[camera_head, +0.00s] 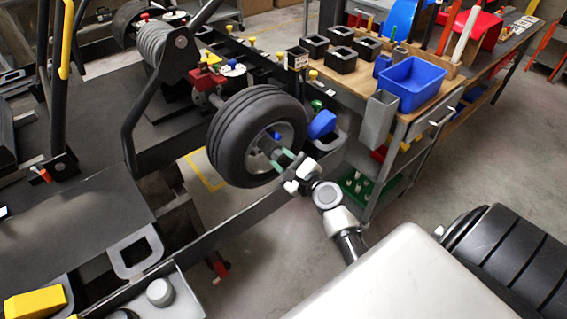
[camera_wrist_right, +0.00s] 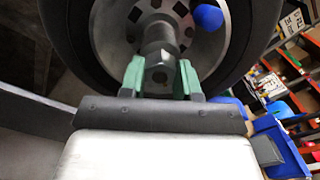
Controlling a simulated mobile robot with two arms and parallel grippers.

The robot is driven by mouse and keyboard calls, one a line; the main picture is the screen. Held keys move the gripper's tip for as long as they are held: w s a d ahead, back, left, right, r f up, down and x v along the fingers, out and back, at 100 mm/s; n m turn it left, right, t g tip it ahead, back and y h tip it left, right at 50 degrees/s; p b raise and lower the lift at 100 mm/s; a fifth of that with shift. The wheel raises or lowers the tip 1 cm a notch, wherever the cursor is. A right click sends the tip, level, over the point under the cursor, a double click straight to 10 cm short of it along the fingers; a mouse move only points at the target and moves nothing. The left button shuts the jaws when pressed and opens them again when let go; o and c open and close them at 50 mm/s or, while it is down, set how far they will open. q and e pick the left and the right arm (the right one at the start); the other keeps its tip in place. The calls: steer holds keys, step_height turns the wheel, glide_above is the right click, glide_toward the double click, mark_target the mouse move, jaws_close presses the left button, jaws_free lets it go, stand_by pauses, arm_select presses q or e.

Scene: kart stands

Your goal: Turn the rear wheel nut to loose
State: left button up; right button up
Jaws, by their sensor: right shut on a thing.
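The rear wheel (camera_head: 233,139) is a black tyre on a grey rim, mounted on the kart at the centre of the head view. Its rim (camera_wrist_right: 112,35) fills the top of the right wrist view. The grey wheel nut (camera_wrist_right: 159,72) sits at the hub's centre. My right gripper (camera_head: 280,158) reaches the hub from the lower right. Its green fingers (camera_wrist_right: 160,78) are shut on the nut, one on each side. A blue knob (camera_wrist_right: 208,17) is on the rim, right of the nut. My left gripper is not in view.
A workbench cart with a blue bin (camera_head: 411,83), a grey holder (camera_head: 380,118) and several black trays (camera_head: 341,54) stands right of the wheel. The dark kart frame (camera_head: 226,229) runs below the wheel. Open floor (camera_head: 270,262) lies in front.

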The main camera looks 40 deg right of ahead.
steer(key=n+b, duration=0.1)
steer(key=n, duration=0.2)
steer(key=shift+n, duration=0.4)
steer(key=n, duration=0.2)
steer(key=shift+n+b, duration=0.35)
steer(key=shift+n, duration=0.05)
steer(key=n, duration=0.3)
steer(key=shift+n, duration=0.3)
steer(key=n, duration=0.2)
steer(key=shift+n, duration=0.4)
steer(key=n, duration=0.2)
steer(key=shift+n+p, duration=0.3)
steer(key=shift+p, duration=0.05)
steer(key=n+p, duration=0.1)
steer(key=n, duration=0.2)
steer(key=shift+n, duration=0.3)
steer(key=n+p, duration=0.2)
steer(key=n, duration=0.2)
steer(key=shift+n+p, duration=0.55)
steer(key=shift+n, duration=1.35)
steer(key=shift+f+n, duration=0.1)
steer(key=shift+n, duration=0.2)
